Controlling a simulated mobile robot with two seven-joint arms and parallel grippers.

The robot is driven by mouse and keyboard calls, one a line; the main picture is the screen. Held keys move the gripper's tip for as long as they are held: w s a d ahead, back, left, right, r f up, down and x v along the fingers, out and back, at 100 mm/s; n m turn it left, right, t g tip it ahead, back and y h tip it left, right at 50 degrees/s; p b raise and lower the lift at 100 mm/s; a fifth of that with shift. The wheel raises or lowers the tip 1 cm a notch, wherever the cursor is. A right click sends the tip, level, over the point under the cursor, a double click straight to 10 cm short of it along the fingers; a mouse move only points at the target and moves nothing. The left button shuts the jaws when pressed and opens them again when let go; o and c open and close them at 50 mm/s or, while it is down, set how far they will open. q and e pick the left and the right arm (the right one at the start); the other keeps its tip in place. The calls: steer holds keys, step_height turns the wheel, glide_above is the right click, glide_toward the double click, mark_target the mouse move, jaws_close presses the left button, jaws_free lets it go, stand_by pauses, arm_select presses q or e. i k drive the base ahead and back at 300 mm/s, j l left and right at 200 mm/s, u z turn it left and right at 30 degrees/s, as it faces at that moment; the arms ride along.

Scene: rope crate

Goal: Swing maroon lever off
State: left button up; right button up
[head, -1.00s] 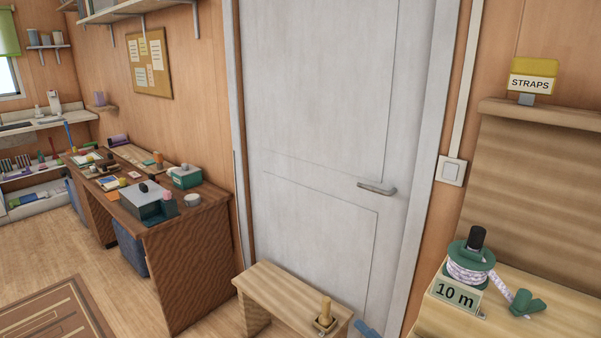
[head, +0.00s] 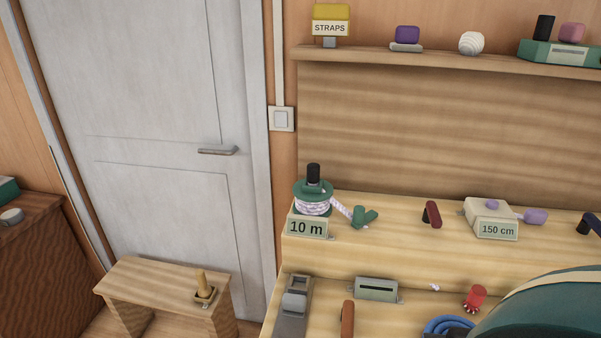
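A small maroon lever (head: 432,214) with a dark pivot end stands on the upper step of the wooden bench (head: 385,215), between the green rope spool and the pale 150 cm box. It leans slightly, its top toward the left. Neither of my grippers can be made out in the head view.
The spool (head: 312,198) sits on a 10 m box (head: 308,227). The 150 cm box (head: 491,217) stands right of the lever. A brown handle (head: 347,319), grey slotted box (head: 377,289) and red knob (head: 475,297) are lower. A large dark teal shape (head: 555,312) covers the lower right.

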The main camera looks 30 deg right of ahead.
mark_target(431, 216)
steer(key=k+j+z, duration=0.1)
steer(key=z, duration=2.75)
